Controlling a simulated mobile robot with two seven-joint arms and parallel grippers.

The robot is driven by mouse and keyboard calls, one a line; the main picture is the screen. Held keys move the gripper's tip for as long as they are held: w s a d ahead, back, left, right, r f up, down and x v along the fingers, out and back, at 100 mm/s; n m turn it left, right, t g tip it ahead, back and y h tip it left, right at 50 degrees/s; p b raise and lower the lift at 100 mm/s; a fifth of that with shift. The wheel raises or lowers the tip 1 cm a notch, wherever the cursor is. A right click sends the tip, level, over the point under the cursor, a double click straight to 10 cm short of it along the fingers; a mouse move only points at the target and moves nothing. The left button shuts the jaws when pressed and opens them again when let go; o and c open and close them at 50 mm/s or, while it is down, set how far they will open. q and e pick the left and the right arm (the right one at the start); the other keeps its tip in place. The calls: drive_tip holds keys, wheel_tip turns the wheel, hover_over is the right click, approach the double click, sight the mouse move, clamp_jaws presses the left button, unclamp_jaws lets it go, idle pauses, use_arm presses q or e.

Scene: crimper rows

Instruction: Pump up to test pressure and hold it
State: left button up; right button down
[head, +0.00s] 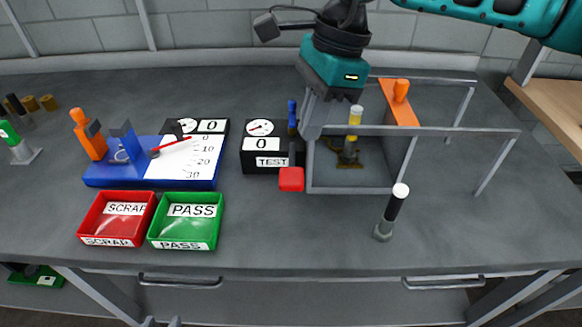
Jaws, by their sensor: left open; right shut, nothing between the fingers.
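The black test box (262,160) stands mid-table with a round gauge (260,128), a "0" display and a TEST label. A blue-topped lever (292,112) stands upright at its right side. A red block-shaped handle (291,179) sits low at its front right. A grey-framed enclosure (350,190) is to the right, with a yellow-and-dark fitting (354,125) upright inside. My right gripper (309,132) is shut and empty, pointing down beside the blue lever; contact is unclear.
A blue fixture (104,180) with a 0–30 scale and orange handle is at left. Red SCRAP (112,224) and green PASS (187,226) trays sit before it. A dark white-topped post (392,212) stands front right. The front middle is clear.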

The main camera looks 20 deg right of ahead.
sight(294, 176)
drive_tip(key=shift+s, duration=0.1)
drive_tip(key=shift+b+x, duration=1.7)
drive_tip(key=shift+x, duration=1.85)
drive_tip(key=shift+a, duration=0.1)
